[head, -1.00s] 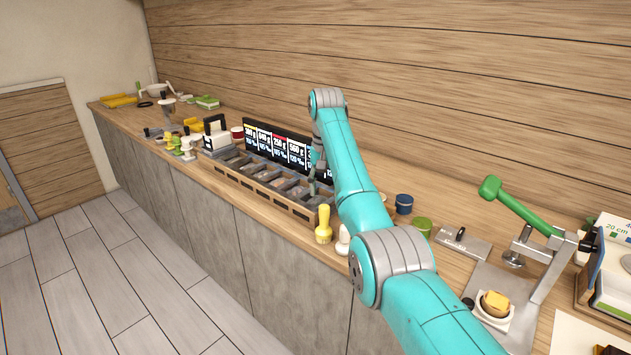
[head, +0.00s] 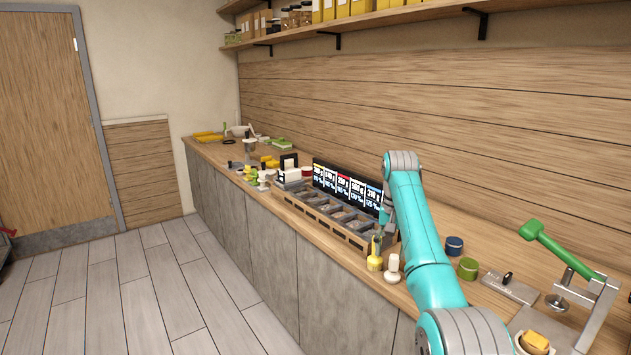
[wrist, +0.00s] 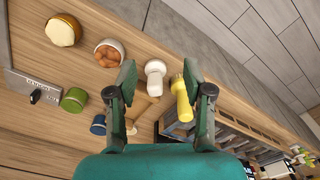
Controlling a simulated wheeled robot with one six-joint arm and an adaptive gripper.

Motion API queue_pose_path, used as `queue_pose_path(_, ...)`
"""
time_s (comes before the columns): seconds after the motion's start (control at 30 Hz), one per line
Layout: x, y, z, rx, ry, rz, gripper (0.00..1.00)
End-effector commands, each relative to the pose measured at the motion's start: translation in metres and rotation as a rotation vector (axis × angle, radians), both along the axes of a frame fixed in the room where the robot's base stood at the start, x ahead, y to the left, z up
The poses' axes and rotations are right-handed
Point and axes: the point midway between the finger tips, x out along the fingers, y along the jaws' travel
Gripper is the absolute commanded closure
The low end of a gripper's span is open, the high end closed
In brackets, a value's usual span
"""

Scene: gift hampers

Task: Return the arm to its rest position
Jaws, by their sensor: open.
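My gripper (wrist: 158,85) is open in the wrist view, its two dark green fingers apart with nothing held between them. It hangs over the counter (wrist: 75,140). A white-handled tool (wrist: 155,70) and a yellow-handled tool (wrist: 181,100) show beyond and between the fingers, apart from them as far as I can tell. In the head view my teal arm (head: 415,215) reaches forward over the counter, bent down at its far joint. The gripper (head: 381,238) there is mostly hidden behind the arm, near the yellow-handled tool (head: 375,255).
A blue pot (head: 454,246), a green pot (head: 467,268) and a green-handled press (head: 550,245) stand to the right. A shelf (head: 400,20) runs above. The floor (head: 150,300) at left is clear.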

Motion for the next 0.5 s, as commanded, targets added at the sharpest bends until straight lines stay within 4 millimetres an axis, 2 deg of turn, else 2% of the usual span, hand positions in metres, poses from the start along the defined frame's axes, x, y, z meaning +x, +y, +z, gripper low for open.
queue_pose_path(0.27,0.002,0.000,-0.040,0.000,-0.027,0.007,0.49)
queue_pose_path(0.5,0.002,0.001,-0.092,-0.002,-0.072,0.019,0.49)
